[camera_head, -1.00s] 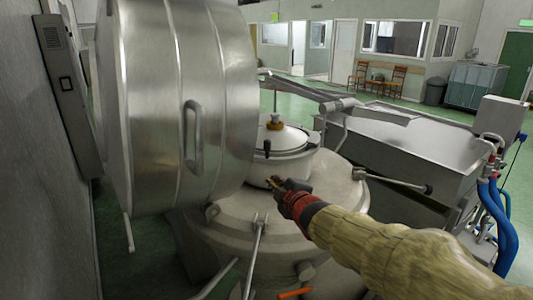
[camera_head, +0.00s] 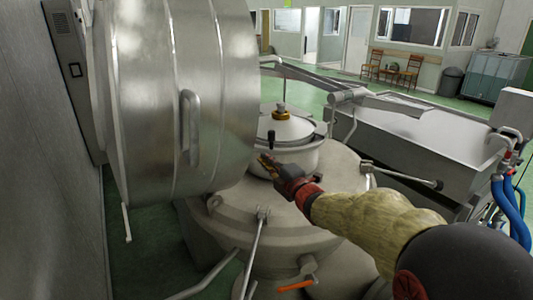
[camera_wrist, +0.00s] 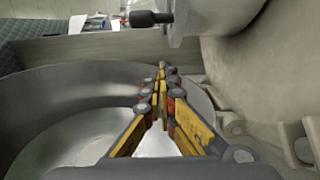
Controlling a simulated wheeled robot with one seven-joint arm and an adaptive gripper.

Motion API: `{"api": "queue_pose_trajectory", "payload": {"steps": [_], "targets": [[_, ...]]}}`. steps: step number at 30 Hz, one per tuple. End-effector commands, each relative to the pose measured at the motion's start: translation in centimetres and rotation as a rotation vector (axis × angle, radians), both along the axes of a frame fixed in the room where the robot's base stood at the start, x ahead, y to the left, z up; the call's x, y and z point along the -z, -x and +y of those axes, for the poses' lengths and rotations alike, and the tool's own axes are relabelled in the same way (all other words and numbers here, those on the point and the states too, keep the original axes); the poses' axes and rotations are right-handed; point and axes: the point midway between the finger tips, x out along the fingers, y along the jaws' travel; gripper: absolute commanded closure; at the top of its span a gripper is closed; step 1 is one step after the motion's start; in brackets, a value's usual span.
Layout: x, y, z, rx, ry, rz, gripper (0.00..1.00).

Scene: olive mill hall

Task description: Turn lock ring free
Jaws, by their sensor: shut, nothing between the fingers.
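A round white-lidded vessel (camera_head: 287,158) sits on top of the large steel machine body. Its lid (camera_head: 290,130) has a brass-coloured knob (camera_head: 281,114) on top and a black upright handle (camera_head: 271,137) at its front edge. I cannot tell for sure which part is the lock ring. My gripper (camera_head: 264,160) is shut and empty, just in front of the vessel's side, below the black handle. In the wrist view the closed fingers (camera_wrist: 162,72) lie in front of a curved metal surface, and a black knob (camera_wrist: 148,18) shows beyond the tips; contact cannot be told.
A big steel drum (camera_head: 180,100) with a bar handle (camera_head: 190,127) stands close on the left. Metal levers (camera_head: 255,245) and an orange handle (camera_head: 297,285) are below. A steel trough (camera_head: 415,140) and blue hoses (camera_head: 507,215) are on the right. Green floor lies behind.

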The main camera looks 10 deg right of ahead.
Motion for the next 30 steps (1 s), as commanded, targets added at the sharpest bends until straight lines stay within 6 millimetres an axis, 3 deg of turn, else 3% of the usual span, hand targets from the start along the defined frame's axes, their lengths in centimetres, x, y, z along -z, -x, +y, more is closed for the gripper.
{"api": "queue_pose_trajectory", "payload": {"steps": [17, 22, 30], "targets": [[0.2, -9.2, 2.5, -0.001, -0.001, 0.001, 1.00], [0.0, -8.9, -0.3, 0.004, 0.000, 0.000, 1.00], [0.0, -8.7, -1.6, 0.002, -0.001, 0.001, 1.00]]}}
